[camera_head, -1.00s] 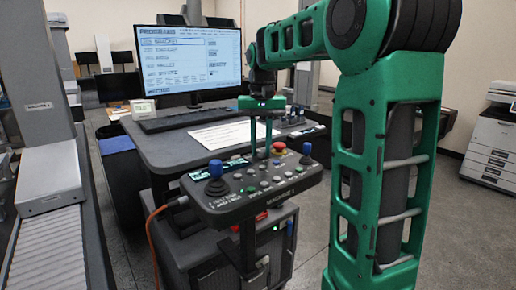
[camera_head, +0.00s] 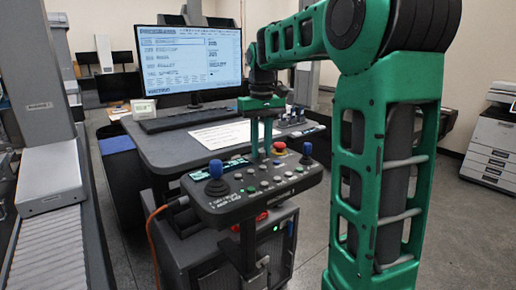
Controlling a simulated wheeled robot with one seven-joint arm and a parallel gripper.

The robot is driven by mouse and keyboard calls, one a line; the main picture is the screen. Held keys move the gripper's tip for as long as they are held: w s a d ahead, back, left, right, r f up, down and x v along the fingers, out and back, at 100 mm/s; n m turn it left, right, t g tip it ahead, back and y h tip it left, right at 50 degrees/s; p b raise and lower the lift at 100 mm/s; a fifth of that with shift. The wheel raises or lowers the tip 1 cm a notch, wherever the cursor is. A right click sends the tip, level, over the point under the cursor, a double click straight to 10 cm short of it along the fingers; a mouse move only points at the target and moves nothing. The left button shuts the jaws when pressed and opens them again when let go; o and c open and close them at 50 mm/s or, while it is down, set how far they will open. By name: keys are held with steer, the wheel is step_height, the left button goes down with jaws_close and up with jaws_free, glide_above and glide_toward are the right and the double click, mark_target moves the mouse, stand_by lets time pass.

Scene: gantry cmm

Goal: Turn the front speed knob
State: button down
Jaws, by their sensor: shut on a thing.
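The dark control panel (camera_head: 255,203) stands tilted in front of the desk. It carries a blue-topped joystick at the left (camera_head: 216,170), another at the right (camera_head: 307,149), a red button (camera_head: 280,146) and several small buttons. My gripper (camera_head: 261,154) points down at the back middle of the panel, just left of the red button. Its two thin fingers are shut on the small speed knob, which they mostly hide. Its turn angle and markings cannot be made out.
Behind the panel are a desk with a monitor (camera_head: 193,60), a keyboard (camera_head: 186,119) and a paper sheet (camera_head: 222,134). An orange cable (camera_head: 151,232) hangs at the panel's left. A printer (camera_head: 492,135) stands far right.

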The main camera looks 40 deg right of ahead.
mark_target(261, 150)
steer(key=shift+w+r, duration=0.1)
steer(key=shift+w, duration=0.05)
steer(key=c, duration=1.5)
jaws_free()
steer(key=shift+c, duration=0.2)
step_height(261, 150, up, 10)
steer(key=shift+r, duration=0.25)
steer(key=shift+a, duration=0.1)
